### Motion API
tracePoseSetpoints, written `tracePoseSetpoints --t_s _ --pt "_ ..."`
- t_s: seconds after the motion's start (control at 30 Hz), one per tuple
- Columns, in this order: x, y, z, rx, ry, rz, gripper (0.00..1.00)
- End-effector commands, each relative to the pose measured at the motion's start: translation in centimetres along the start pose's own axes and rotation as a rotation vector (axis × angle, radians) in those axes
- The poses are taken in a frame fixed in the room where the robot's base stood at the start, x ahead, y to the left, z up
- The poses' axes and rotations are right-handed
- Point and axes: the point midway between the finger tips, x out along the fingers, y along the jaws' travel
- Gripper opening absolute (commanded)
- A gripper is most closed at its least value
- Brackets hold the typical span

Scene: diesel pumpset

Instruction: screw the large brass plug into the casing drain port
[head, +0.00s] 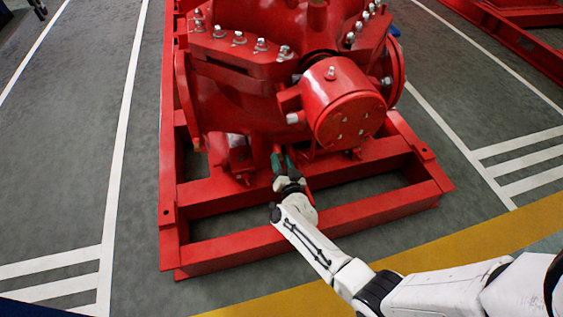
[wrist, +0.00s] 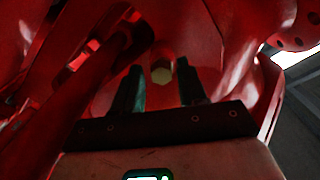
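The red pump casing (head: 245,80) stands on the red base frame in the head view. My gripper (head: 283,160) reaches in low under the casing, beside the round red end housing. In the wrist view, my gripper (wrist: 160,84) shows two dark green fingers spread apart. The large brass plug (wrist: 161,70) appears between and just beyond the fingertips as a hexagonal head facing me, against the red casing. A narrow gap shows on each side of it, so the fingers do not appear to touch it. The plug hides the drain port, and I cannot tell how deep it sits. The plug is not visible in the head view.
The red base frame (head: 330,217) surrounds the work area, with its front rail below my arm. The round end housing (head: 345,107) overhangs at the right. In the wrist view, a dark red strut (wrist: 75,85) lies close at left. Grey floor is clear around the frame.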

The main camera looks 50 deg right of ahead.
Motion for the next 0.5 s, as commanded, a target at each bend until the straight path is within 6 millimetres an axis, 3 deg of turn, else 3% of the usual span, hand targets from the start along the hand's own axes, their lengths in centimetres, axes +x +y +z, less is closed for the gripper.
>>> tracePoseSetpoints --t_s 0.1,0.33,0.5 --pt "0.1 -0.2 -0.1 0.000 0.002 -0.003 0.52" --pt "-0.1 -0.1 0.0 -0.001 0.000 -0.002 0.52" --pt "-1.6 -0.2 -0.1 -0.001 -0.002 -0.001 0.52"
